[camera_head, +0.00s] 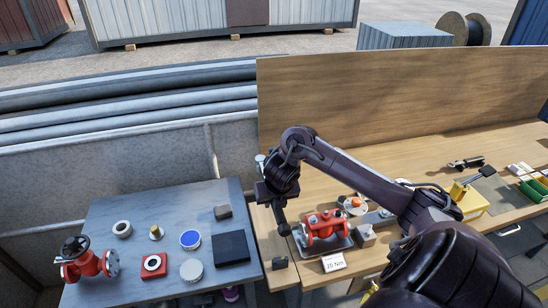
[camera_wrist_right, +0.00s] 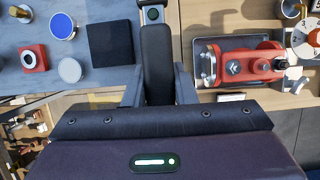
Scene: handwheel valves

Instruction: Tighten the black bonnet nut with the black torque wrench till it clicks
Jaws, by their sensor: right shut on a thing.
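The red valve (camera_head: 324,226) sits in a grey tray on the wooden bench; in the right wrist view the valve (camera_wrist_right: 240,62) is right of my gripper. My right gripper (camera_head: 277,190) is above the bench's left edge, left of and apart from the valve. It is shut on the black torque wrench (camera_wrist_right: 157,62), whose small display (camera_wrist_right: 152,14) shows beyond the fingers. The wrench (camera_head: 281,216) is partly hidden by the gripper. My left gripper is out of view.
A card reading 20 Nm (camera_head: 334,262) stands before the valve. The blue-grey table (camera_head: 130,205) at left holds a red valve with a black handwheel (camera_head: 76,257), a black pad (camera_head: 231,248) and several small parts. A wooden backboard (camera_head: 400,95) rises behind the bench.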

